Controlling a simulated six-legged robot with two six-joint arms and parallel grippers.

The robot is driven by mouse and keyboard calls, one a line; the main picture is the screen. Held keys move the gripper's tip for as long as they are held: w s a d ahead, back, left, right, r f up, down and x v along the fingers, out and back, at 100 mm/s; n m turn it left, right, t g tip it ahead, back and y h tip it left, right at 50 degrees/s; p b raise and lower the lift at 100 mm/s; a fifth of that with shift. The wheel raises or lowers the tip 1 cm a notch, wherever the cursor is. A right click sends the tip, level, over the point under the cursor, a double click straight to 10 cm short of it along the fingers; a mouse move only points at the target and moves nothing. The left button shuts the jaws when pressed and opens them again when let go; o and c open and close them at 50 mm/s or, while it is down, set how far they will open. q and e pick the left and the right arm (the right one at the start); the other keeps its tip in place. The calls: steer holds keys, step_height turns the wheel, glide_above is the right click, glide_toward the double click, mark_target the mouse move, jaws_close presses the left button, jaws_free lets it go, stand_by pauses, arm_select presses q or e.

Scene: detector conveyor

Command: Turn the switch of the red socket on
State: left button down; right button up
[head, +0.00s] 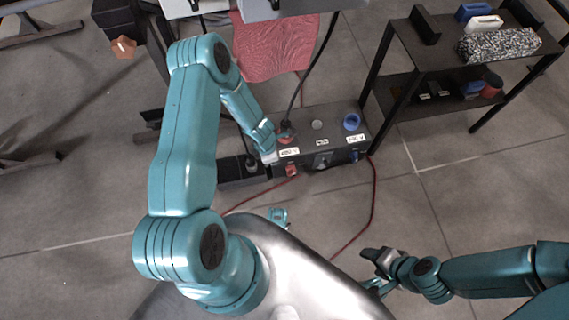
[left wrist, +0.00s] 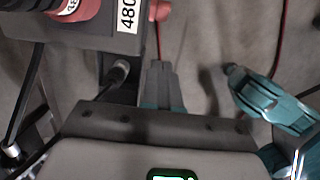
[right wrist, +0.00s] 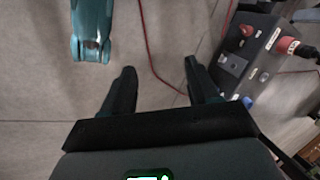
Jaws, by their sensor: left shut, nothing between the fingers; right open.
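The dark power box (head: 325,140) stands on the floor in the head view. On its left top sits the red socket (head: 285,133) with a cable, behind a 480 V label. A red switch (head: 292,170) sticks out of the box's front face below that label. It also shows at the top edge of the left wrist view (left wrist: 158,10) and in the right wrist view (right wrist: 246,31). My left gripper (head: 269,157) is at the box's left front corner. Its fingers (left wrist: 160,78) are shut and empty, just short of the switch. My right gripper (head: 377,270) is open and empty, away from the box.
A blue socket (head: 351,122) and blue switch (head: 354,155) are at the box's right end. A red cable (head: 373,205) runs over the floor. A black shelf (head: 440,72) stands at the right back.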

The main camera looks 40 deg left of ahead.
arm_select(q)
steer(key=w+d+f+b, duration=0.1)
steer(key=f, duration=0.2)
steer(key=w+d+f+b, duration=0.1)
steer(key=f+b, duration=0.1)
steer(key=f, duration=0.2)
steer(key=w+d+f+b, duration=0.1)
steer(key=f+b, duration=0.1)
steer(key=f, duration=0.2)
steer(key=shift+w+d, duration=0.1)
steer(key=shift+w, duration=0.3)
steer(key=shift+d+r, duration=0.15)
